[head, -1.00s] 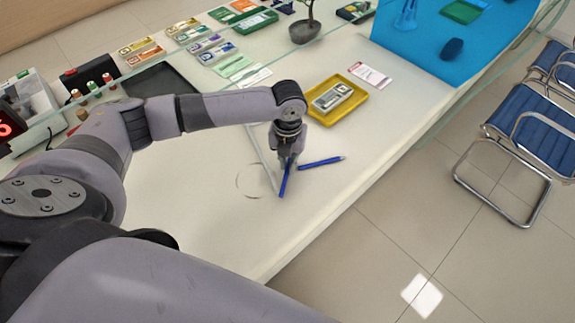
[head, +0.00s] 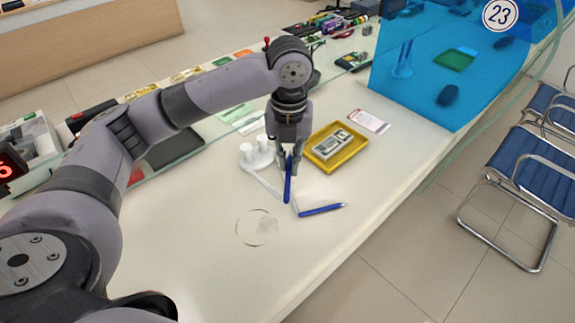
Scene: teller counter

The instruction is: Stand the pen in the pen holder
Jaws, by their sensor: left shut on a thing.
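My left gripper (head: 289,160) is shut on a blue pen (head: 288,187), which hangs nearly upright above the counter (head: 200,245). Its lower end appears clear of the surface. A second blue pen (head: 322,210) lies on the counter, just right of and below the held pen in the picture. A white base with two short upright white cylinders (head: 257,156) stands left of and behind the gripper; it may be the pen holder, partly hidden by the gripper and arm. My right gripper is not in view.
A yellow tray (head: 343,160) with a banknote bundle sits right of the gripper. A card (head: 368,122) lies behind it. A blue panel (head: 440,112) stands at the back right.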

